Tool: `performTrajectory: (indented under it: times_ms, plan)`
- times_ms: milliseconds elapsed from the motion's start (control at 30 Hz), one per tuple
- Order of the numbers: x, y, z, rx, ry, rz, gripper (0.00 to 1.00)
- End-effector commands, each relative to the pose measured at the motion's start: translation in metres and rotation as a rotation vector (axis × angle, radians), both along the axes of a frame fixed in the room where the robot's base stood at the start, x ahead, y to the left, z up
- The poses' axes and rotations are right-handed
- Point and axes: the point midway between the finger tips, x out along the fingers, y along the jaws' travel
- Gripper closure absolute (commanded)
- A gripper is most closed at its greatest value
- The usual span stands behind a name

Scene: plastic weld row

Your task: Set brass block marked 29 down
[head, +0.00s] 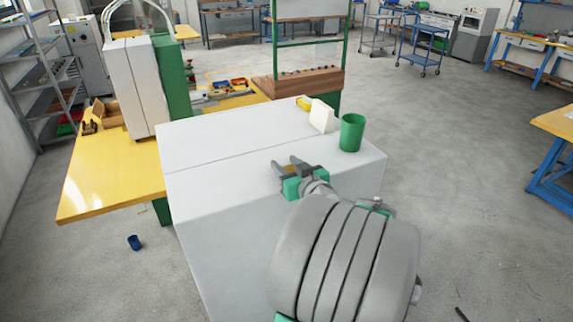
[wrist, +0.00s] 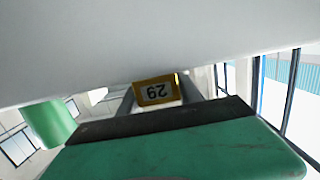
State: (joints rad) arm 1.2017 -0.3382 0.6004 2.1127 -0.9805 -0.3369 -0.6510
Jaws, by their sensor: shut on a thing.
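The brass block marked 29 (wrist: 156,92) sits between the fingers of my gripper (head: 286,164) in the wrist view, its pale label upside down in that picture. My gripper is shut on it. In the head view the block is mostly hidden by the gripper and cannot be made out clearly. The gripper is over the near part of the white cabinet top (head: 232,140). In the wrist view the white surface (wrist: 150,35) fills the upper part, close to the block. I cannot tell whether the block touches it.
A green cup (head: 351,133) stands on the cabinet top right of my gripper. A white block-like thing (head: 321,116) and a yellow piece (head: 304,103) are behind it. The left part of the top is clear. A yellow bench (head: 110,185) adjoins at left; a blue cup (head: 134,242) is on the floor.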

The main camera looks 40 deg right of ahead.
Motion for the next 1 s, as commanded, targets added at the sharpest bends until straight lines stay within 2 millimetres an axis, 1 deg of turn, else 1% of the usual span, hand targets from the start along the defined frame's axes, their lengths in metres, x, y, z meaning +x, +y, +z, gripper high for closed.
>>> performTrajectory:
  times_ms: [133,167,400,633,733,767,867,1000]
  plan:
    - [0.000,0.000,-0.003,-0.002,-0.001,0.000,1.00]
    - [0.000,0.000,-0.003,0.000,0.000,0.000,0.58]
    - [0.000,0.000,-0.002,0.000,0.000,0.000,0.38]
    - [0.000,0.000,-0.002,0.000,0.000,0.000,0.38]
    - [0.000,0.000,0.004,0.001,0.000,0.000,0.38]
    - [-0.004,0.000,0.001,0.001,0.000,-0.003,0.38]
    - [-0.024,0.004,0.001,-0.002,-0.002,-0.008,0.38]
    - [-0.060,0.014,0.006,-0.005,-0.001,-0.010,0.38]
